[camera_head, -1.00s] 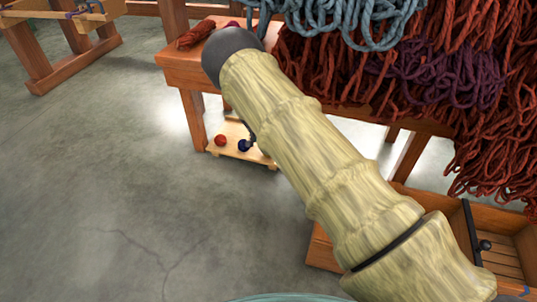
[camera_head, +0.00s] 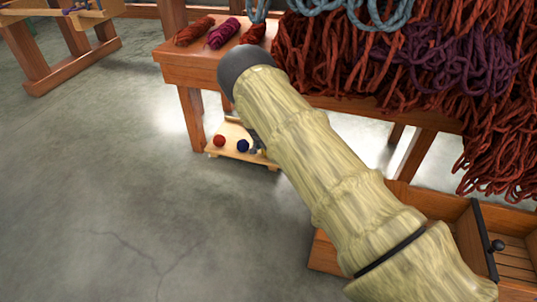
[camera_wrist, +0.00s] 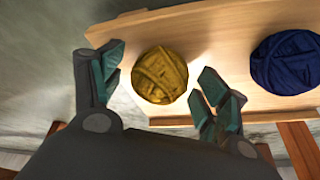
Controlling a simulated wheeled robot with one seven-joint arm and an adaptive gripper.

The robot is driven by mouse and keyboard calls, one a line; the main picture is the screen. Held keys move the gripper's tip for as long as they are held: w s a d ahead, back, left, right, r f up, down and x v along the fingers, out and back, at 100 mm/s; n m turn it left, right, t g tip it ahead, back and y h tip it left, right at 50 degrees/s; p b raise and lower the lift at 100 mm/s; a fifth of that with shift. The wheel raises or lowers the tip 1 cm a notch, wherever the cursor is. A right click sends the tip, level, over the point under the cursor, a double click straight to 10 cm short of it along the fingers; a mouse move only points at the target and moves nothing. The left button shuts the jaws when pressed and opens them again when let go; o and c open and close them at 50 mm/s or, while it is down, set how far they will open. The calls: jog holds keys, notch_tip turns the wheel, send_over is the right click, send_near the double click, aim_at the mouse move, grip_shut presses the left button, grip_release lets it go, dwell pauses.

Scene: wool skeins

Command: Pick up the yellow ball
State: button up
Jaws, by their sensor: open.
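The yellow ball (camera_wrist: 160,75) of yarn rests on a pale wooden board in the wrist view. My gripper (camera_wrist: 157,80) is open, with one finger at the ball's left and the other at its lower right. The ball lies between the fingertips, with small gaps at both sides. In the head view my arm hides the yellow ball, and only a small dark part of my gripper (camera_head: 256,147) shows beside the arm.
A dark blue ball (camera_wrist: 286,62) lies right of the yellow ball on the board (camera_wrist: 225,30). A red ball (camera_head: 219,141) is also on it. A wooden table (camera_head: 185,65) with skeins stands above. A wooden drawer box (camera_head: 430,205) is at right.

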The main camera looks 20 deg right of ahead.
jog(key=c, duration=1.1)
jog(key=shift+r, duration=0.1)
